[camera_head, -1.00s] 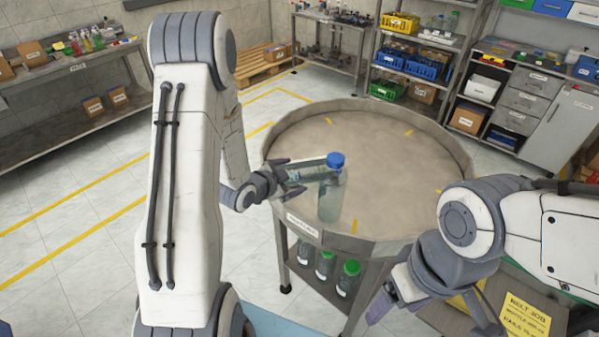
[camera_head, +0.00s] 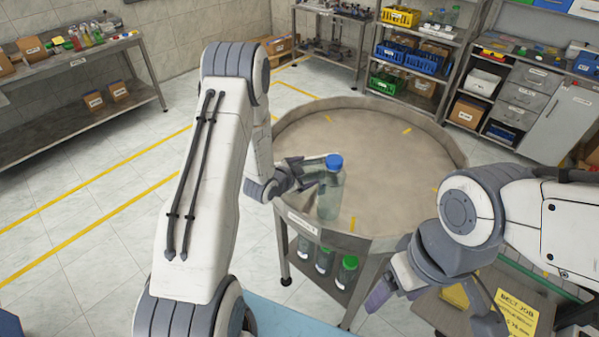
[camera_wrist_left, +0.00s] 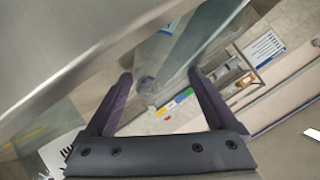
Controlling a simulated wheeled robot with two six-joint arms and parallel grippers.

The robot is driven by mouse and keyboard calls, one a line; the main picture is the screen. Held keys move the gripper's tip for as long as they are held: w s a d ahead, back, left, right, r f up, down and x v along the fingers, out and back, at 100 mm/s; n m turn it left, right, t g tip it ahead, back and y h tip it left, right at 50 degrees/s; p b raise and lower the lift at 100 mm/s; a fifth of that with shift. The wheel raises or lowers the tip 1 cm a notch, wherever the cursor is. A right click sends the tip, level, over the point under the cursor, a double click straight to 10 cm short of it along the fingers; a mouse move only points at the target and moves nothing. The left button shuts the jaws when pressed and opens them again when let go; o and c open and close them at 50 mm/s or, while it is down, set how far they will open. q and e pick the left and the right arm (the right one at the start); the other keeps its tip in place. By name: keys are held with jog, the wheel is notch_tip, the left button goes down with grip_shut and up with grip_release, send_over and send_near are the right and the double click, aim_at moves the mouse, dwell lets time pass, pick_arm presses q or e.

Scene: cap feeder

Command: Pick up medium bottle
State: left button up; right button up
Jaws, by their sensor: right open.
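A clear bottle with a blue cap (camera_head: 331,192) stands upright near the front left rim of the round table (camera_head: 400,150). My left gripper (camera_head: 312,172) is at the bottle's left side, its fingers level with the upper part of the bottle. In the left wrist view my left gripper (camera_wrist_left: 160,85) has its fingers spread wide, with the clear bottle (camera_wrist_left: 150,72) showing between and beyond them. I cannot tell whether a finger touches it. My right gripper (camera_head: 432,308) is open and empty at the lower right, away from the bottle.
Green-capped bottles (camera_head: 347,270) stand on the shelf under the round table. The table's raised metal rim (camera_head: 310,228) is close to my left gripper. The rest of the tabletop is clear. A yellow sign (camera_head: 517,312) lies at lower right.

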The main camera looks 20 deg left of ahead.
pick_arm(q)
jog(key=c, duration=1)
grip_shut()
jog(key=shift+r, duration=0.1)
